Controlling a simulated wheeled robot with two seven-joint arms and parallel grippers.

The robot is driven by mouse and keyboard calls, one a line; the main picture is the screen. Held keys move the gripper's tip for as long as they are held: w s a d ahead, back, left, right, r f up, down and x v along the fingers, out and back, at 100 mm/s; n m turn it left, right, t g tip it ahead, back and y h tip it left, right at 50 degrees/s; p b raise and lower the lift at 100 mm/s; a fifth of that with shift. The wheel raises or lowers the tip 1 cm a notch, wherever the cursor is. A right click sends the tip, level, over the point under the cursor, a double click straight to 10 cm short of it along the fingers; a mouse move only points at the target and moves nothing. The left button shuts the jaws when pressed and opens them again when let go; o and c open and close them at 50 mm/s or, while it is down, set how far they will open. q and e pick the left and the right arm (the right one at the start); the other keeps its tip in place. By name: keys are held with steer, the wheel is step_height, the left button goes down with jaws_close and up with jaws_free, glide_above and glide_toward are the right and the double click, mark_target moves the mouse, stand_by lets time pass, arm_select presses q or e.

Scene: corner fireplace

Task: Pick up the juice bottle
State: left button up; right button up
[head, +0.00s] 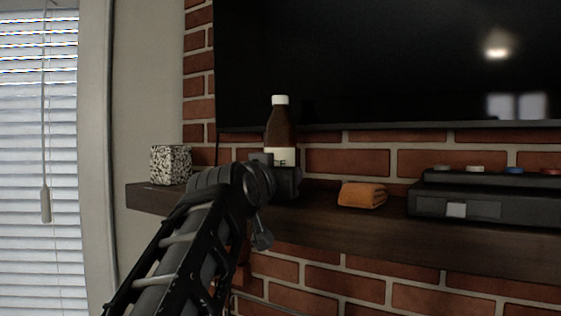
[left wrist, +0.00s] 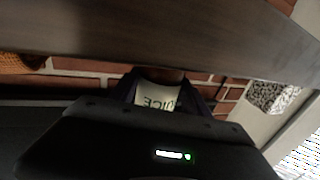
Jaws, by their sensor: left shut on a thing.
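The juice bottle (head: 281,128) is brown with a white cap and a pale label. It stands upright above the dark mantel shelf in the head view; my gripper hides its lower part, so I cannot tell whether its base touches the shelf. My left gripper (head: 282,174) reaches in from the lower left and is shut on the bottle around its label. In the left wrist view the bottle's label (left wrist: 158,98), with dark lettering, shows between the fingers of my left gripper (left wrist: 160,100). My right gripper is in neither view.
On the wooden mantel (head: 330,222), a black-and-white speckled cube (head: 170,165) stands left of the bottle. A folded orange cloth (head: 362,195) and a dark console box (head: 480,203) lie to the right. A large black screen (head: 390,60) hangs on the brick wall behind.

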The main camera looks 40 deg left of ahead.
mark_target(277, 120)
arm_select(q)
jaws_close()
stand_by(0.3)
steer(key=shift+r, duration=0.2)
step_height(277, 120, up, 7)
steer(key=shift+a+r, duration=0.1)
steer(key=shift+r, duration=0.1)
steer(key=shift+w+r, duration=0.1)
steer(key=shift+r, duration=1.1)
